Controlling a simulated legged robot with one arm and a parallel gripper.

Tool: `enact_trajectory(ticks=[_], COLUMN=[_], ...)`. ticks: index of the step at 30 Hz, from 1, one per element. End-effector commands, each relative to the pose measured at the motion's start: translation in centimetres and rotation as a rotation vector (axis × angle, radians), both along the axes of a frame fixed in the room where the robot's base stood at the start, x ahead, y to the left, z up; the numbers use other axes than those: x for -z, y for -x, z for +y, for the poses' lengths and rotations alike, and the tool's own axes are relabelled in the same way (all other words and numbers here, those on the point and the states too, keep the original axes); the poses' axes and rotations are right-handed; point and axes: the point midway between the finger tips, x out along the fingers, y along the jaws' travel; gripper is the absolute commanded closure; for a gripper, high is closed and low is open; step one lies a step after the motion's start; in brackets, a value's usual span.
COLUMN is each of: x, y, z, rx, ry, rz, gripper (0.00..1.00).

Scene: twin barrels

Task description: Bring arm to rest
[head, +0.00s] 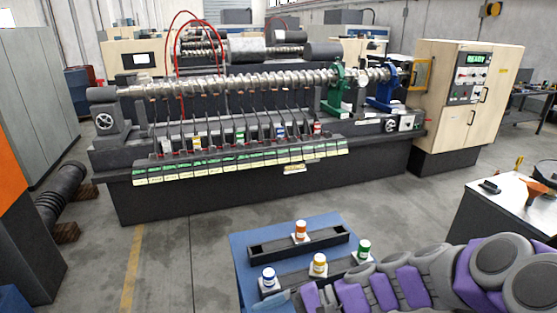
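My arm (405,285), grey with purple segments, reaches in from the lower right and stretches left along the bottom of the head view. Its far end, with my gripper (290,299), is low over the front of a blue table (243,262). The fingers are too small and cut off to show whether they are open or shut. Jars with white bases stand on the table: blue-lidded (268,279), yellow (319,265), orange (300,231) and green (363,250). My arm partly hides the near dark tray and the table's right side.
A dark rectangular tray (275,248) sits at the table's back. A long machine (260,185) with a crankshaft-like shaft stands behind. A wooden control cabinet (462,105) reading "READY" is right, near a white-topped bench (520,195). Grey floor (185,250) is clear left of the table.

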Motion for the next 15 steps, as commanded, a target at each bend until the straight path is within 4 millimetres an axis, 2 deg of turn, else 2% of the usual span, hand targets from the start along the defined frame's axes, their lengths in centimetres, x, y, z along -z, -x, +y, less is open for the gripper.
enact_trajectory(ticks=[3,8,15], x=[0.0,0.6,1.2], y=[3.8,8.3,13.3], z=[0.1,-1.3,-5.9], rx=[-0.134,-0.289,-0.472], ry=[0.134,0.324,0.623], rz=[-0.081,-0.175,-0.288], gripper=[0.22,0.22,0.22])
